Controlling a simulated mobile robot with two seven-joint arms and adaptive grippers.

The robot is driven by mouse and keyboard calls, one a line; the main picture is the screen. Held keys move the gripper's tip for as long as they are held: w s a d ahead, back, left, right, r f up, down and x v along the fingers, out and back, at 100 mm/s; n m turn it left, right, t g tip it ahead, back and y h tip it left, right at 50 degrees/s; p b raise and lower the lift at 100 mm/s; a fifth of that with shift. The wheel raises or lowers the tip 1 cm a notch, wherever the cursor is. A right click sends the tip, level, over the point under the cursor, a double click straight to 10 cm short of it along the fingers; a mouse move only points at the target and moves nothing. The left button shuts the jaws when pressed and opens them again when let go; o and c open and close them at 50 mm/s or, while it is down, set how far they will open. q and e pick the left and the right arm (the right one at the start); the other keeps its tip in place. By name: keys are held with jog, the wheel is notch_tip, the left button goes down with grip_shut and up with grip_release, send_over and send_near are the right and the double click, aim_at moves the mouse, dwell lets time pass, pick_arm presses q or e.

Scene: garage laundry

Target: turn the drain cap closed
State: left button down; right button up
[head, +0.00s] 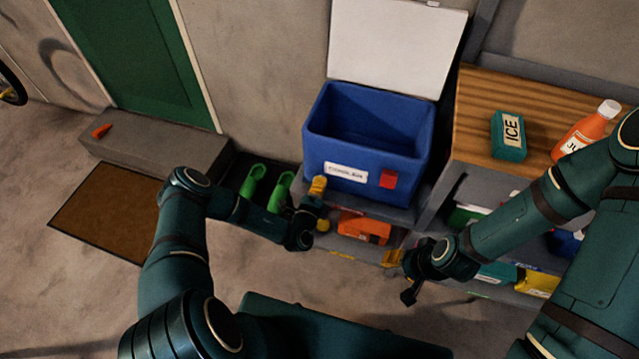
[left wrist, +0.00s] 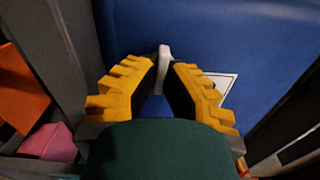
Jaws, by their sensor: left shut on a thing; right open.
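The blue cooler (head: 370,165) stands on a grey shelf with its white lid (head: 396,45) raised. A label and a red patch (head: 388,179) are on its front. My left gripper (head: 319,189) is at the lower left of the cooler's front. In the left wrist view its yellow fingers (left wrist: 165,75) are shut on the small white drain cap (left wrist: 164,58), whose upper part shows between the fingertips against the blue wall. The cap is hidden in the head view. My right gripper (head: 396,268) is open, low in front of the shelves.
A wooden counter (head: 500,85) at right holds a teal ICE pack (head: 509,135) and an orange juice bottle (head: 585,130). An orange item (head: 364,227) lies on the shelf below the cooler. Green shoes (head: 252,181) stand left of it. Floor at left is mostly open.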

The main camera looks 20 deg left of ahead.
pick_arm(q)
jog(key=m+p, duration=0.2)
jog(key=m, duration=0.2)
jog(key=shift+r+p, duration=0.2)
jog(key=shift+p, duration=0.2)
jog(key=m+p, duration=0.2)
jog(key=m, duration=0.2)
jog(key=shift+m+p, duration=0.3)
jog(key=shift+m, duration=0.1)
jog(key=m+p, duration=0.2)
jog(key=m, duration=0.2)
jog(key=shift+w+f+m+p, duration=0.1)
jog(key=shift+m+p, duration=0.8)
jog(key=shift+m, duration=1)
jog(key=c, duration=1.1)
grip_release()
jog(key=shift+f, duration=0.1)
jog(key=shift+o, duration=0.2)
